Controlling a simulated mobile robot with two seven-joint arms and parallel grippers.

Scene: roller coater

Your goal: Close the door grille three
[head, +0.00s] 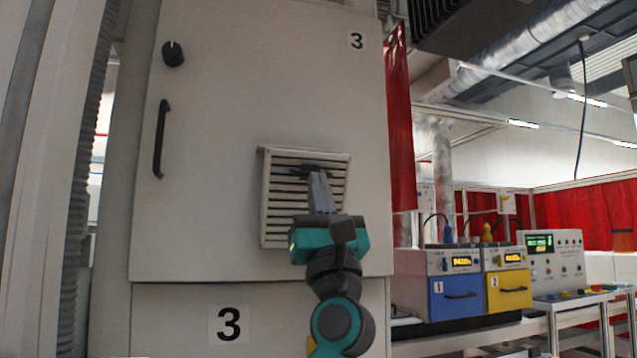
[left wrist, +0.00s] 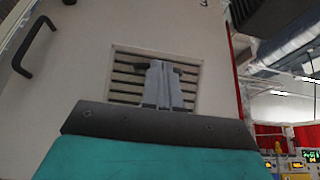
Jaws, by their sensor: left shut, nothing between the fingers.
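The white slatted grille (head: 277,205) sits in the door (head: 215,110) of a cabinet marked 3. Dark gaps show between its slats. It also shows in the left wrist view (left wrist: 125,88). A dark horizontal handle piece (head: 300,171) is near the grille's upper middle; its ends show on both sides of my fingers in the left wrist view (left wrist: 188,68). My left gripper (head: 318,176) is in front of the grille, with its grey fingers together and nothing between them. Its fingertips overlap the handle; I cannot tell whether they touch. The fingers hide the handle's middle.
The door has a black handle (head: 160,138) and a black knob (head: 173,54) on its left. A red curtain (head: 400,120) hangs at right. Blue (head: 455,297) and yellow (head: 508,290) units and a control box (head: 553,262) stand on tables further right.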

